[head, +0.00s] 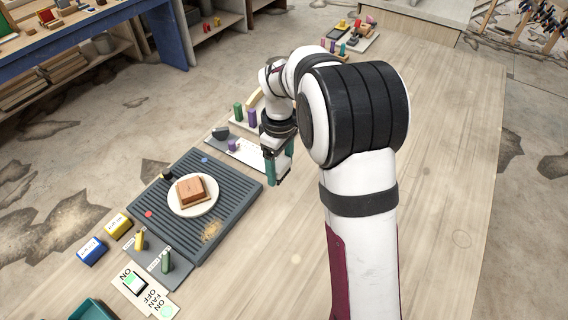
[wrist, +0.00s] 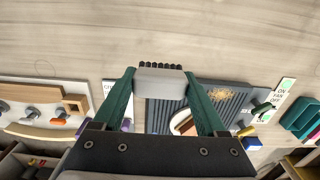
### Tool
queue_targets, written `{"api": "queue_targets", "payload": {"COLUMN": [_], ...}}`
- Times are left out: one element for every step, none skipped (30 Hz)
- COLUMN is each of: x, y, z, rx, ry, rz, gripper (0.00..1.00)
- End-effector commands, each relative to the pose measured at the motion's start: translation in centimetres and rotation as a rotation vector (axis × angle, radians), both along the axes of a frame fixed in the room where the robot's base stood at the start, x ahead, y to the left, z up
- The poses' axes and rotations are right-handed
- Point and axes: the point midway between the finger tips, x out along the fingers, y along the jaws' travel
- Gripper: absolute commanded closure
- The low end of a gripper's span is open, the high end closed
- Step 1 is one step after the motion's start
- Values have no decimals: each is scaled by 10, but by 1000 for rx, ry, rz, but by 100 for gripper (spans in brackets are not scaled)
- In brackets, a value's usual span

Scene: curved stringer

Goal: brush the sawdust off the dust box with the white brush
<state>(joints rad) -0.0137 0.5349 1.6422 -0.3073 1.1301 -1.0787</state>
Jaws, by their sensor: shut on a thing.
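My gripper (wrist: 160,88) has its green fingers closed on the white brush (wrist: 160,80), whose black bristles point away from the wrist. In the head view my gripper (head: 279,172) is above the table, just right of the dust box; the brush cannot be made out there. The dust box (head: 236,187) is a dark grey ribbed slab, also in the wrist view (wrist: 165,115). A tan patch of sawdust (head: 211,232) lies on its near right part and shows in the wrist view (wrist: 217,93).
A white plate (head: 180,205) with a brown block (head: 191,190) sits on the dust box. Yellow (head: 118,226) and blue (head: 91,251) boxes and a fan switch panel (head: 134,283) stand at its near side. Trays of small parts lie beyond. The table right of my arm is clear.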

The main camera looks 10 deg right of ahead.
Motion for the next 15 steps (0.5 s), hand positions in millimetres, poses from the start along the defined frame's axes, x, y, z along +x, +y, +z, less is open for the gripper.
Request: {"api": "queue_targets", "payload": {"x": [0, 0, 0, -1, -2, -3, -5, -7, -11, -13, -16, -18, -20, -21, -22], "y": [12, 22, 37, 49, 61, 78, 90, 102, 118, 128, 136, 146, 151, 155, 159], "z": [-2, -4, -6, -8, -11, -14, -16, -18, -21, -23, -24, -26, -27, -28, -28], "rx": [1, 1, 1, 0, 1, 0, 0, 0, 0, -1, -1, -1, -1, 0, 0], "ry": [1, 1, 1, 1, 2, 1, 1, 1, 1, 2, 2, 1, 1, 0, 0], "rz": [5, 8, 9, 10, 10, 10, 10, 10, 9, 8, 8, 7, 5, 4, 3], "gripper": [70, 70, 70, 70, 70, 70, 70, 70, 70, 70, 70, 70, 70, 70, 70]}}
